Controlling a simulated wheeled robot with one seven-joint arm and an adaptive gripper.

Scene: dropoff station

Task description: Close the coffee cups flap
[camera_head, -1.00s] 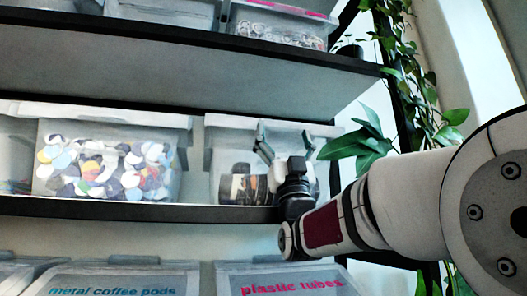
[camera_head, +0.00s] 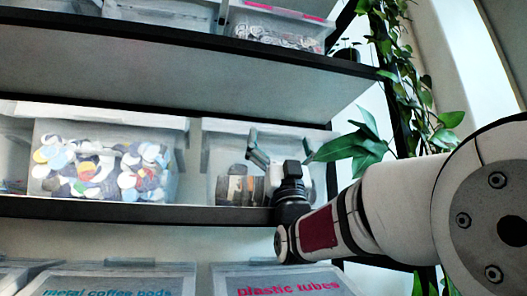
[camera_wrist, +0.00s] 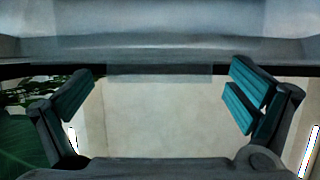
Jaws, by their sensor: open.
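No label reading "coffee cups" shows. My gripper (camera_head: 280,140) is in front of a translucent bin (camera_head: 228,156) on the middle shelf, its fingers pointing up and spread apart. Dark and brown items (camera_head: 238,188) show low in this bin, partly behind my gripper. In the wrist view my gripper (camera_wrist: 162,72) is open and empty, with teal pads facing each other. A grey translucent bin surface (camera_wrist: 160,45) spans the top of that view, with a lip (camera_wrist: 160,72) between the fingertips. Contact cannot be told, nor how far the flap is open.
A bin of colourful caps (camera_head: 105,165) stands to the left on the same shelf (camera_head: 120,208). Another shelf (camera_head: 200,45) is above. Bins labelled "metal coffee pods" (camera_head: 110,292) and "plastic tubes" (camera_head: 288,288) are below. Plant leaves (camera_head: 355,145) hang close on the right.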

